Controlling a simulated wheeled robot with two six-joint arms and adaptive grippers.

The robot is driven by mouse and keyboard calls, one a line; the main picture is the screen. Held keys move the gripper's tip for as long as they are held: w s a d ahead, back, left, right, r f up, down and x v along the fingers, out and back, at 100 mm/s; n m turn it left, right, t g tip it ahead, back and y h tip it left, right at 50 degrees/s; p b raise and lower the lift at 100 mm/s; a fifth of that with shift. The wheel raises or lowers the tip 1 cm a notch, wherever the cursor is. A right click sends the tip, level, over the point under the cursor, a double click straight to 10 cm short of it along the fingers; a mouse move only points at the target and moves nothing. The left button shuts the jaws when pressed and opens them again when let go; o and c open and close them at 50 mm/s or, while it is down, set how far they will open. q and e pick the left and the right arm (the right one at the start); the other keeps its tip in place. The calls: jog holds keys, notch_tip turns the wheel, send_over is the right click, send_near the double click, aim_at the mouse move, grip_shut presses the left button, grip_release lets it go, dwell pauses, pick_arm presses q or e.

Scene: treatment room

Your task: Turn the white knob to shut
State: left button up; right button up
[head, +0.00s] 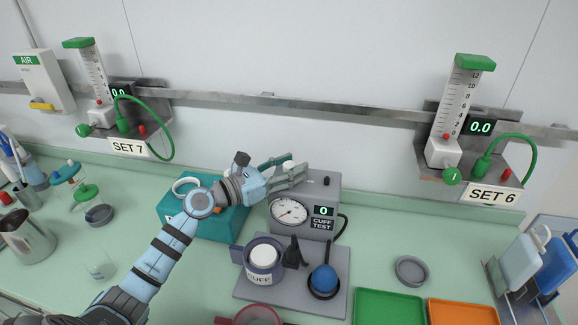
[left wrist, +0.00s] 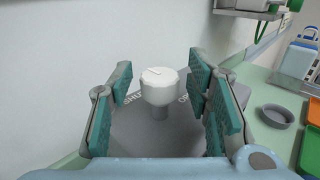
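The white knob (left wrist: 158,90) stands on the grey top of the cuff test box (head: 322,190). In the left wrist view it is between the teal finger pads, with a gap on each side. A thin mark on its top slants toward the left. The letters SHUT show left of the knob and part of another word right of it. My left gripper (head: 287,178) is open around the knob. In the head view the knob (head: 289,165) is partly hidden by the fingers. My right gripper is not in view.
The dial gauge (head: 289,212) and a display reading 0 are on the box front. The CUFF cup (head: 264,255) and blue bulb (head: 324,279) stand in front. A teal box (head: 222,222) lies under my left arm. The wall rail (head: 330,110) runs behind.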

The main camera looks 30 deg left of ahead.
aim_at(284, 169)
pick_arm(q)
jog(key=v, duration=0.7)
jog(key=shift+s, duration=0.25)
jog(key=shift+a, duration=0.2)
